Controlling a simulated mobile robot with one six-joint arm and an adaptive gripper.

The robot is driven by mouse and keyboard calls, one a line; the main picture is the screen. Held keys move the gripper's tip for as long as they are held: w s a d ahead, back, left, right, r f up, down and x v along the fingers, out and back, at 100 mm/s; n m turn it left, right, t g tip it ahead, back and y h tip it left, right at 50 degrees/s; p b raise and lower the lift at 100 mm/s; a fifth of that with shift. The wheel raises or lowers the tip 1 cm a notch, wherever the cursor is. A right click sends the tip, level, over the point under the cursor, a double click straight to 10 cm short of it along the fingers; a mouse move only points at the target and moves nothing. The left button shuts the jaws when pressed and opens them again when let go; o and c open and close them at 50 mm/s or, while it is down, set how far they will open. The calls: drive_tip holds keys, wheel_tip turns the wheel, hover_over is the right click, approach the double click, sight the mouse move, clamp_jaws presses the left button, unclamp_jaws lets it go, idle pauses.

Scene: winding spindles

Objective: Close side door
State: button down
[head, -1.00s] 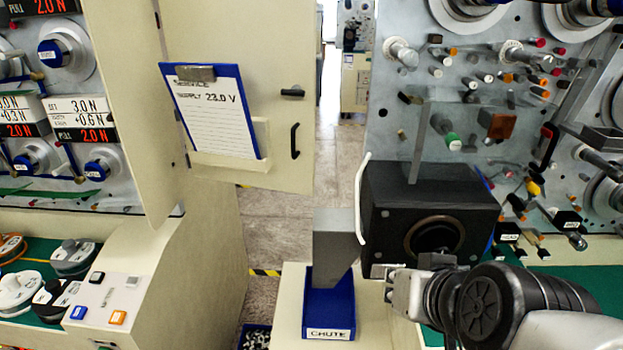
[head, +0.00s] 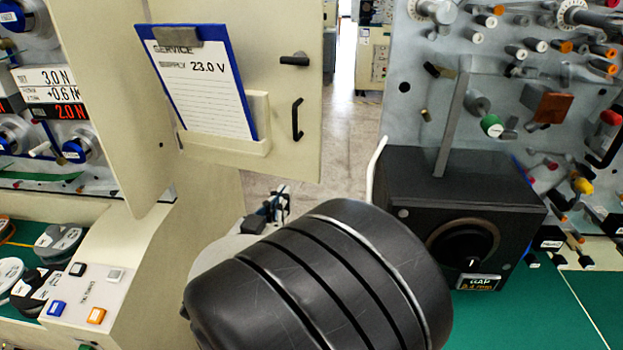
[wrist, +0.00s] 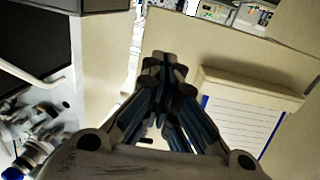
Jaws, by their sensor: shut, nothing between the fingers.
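The side door (head: 275,25) is a cream panel standing open at the left of the head view. It bears a blue clipboard (head: 203,85) with a service sheet, a black lever (head: 294,60) and a black pull handle (head: 297,119). My gripper (head: 278,196) shows small beyond my arm, below the door's lower edge in the picture. In the wrist view my gripper (wrist: 165,62) is shut and empty, fingertips together. The door's cream face (wrist: 300,95) and clipboard (wrist: 235,125) lie to its right there. I cannot tell whether the fingers touch the door.
My dark arm link hides the lower middle of the head view. A black box with a round dial (head: 430,200) stands right of the gap, before a panel of spindles (head: 550,60). A control box with buttons (head: 85,292) is at lower left. Floor (head: 355,125) shows between the machines.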

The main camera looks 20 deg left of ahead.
sight(307, 164)
drive_tip(key=w+b, duration=0.2)
drive_tip(key=w, duration=1)
drive_tip(key=shift+b, duration=0.35)
drive_tip(key=shift+w, duration=0.1)
